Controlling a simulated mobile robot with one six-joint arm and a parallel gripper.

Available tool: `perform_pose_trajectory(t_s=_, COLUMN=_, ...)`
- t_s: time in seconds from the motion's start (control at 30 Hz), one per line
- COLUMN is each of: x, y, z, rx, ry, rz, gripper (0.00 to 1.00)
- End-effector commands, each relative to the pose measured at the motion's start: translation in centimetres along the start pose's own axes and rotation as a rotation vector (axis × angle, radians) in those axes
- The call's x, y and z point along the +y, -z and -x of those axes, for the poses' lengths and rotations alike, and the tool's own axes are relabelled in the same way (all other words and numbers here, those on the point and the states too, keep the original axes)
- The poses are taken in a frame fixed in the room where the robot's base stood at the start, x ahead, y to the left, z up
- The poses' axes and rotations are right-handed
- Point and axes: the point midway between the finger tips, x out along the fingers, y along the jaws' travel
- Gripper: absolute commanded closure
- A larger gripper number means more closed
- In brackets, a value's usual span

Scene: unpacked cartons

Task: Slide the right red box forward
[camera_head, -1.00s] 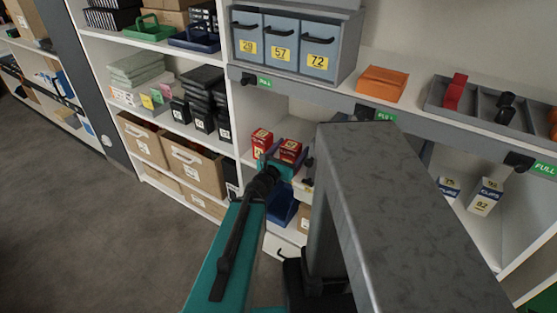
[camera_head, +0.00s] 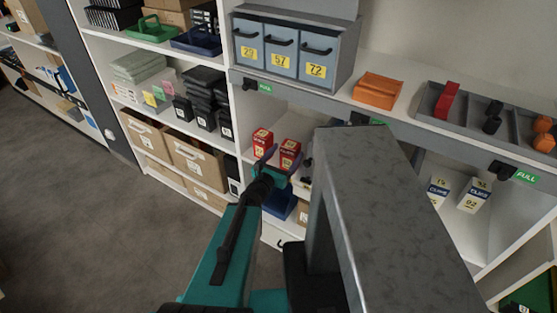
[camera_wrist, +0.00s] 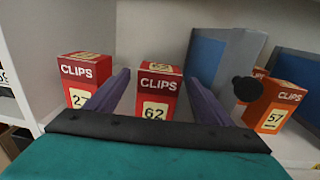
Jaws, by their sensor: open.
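Two red CLIPS boxes stand upright side by side on a white shelf. The left one, labelled 27 (camera_wrist: 82,78), also shows in the head view (camera_head: 262,142). The right one, labelled 62 (camera_wrist: 157,85), also shows in the head view (camera_head: 290,153). My gripper (camera_wrist: 158,98) is open and empty, pointing into the shelf bay. In the wrist view its two purple fingers flank the right red box, with gaps on both sides. The box's lower edge is hidden behind my gripper's dark bar. I cannot tell how far the fingers reach along it.
An orange box labelled 57 (camera_wrist: 275,107) stands right of my gripper, beside a dark round knob (camera_wrist: 247,88). A blue-and-grey bin (camera_wrist: 222,62) stands behind. The bay's white side wall is at the left. Blue drawers (camera_head: 282,48) sit on the shelf above.

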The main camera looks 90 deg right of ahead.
Motion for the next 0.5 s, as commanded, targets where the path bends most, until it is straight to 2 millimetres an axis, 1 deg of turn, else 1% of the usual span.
perform_pose_trajectory(t_s=0.03, x=0.0, y=-0.4, z=0.4, rx=0.001, ry=-0.001, rz=0.001, gripper=0.25)
perform_pose_trajectory(t_s=0.5, x=0.0, y=-0.3, z=2.7, rx=0.002, ry=0.000, rz=0.001, gripper=0.25)
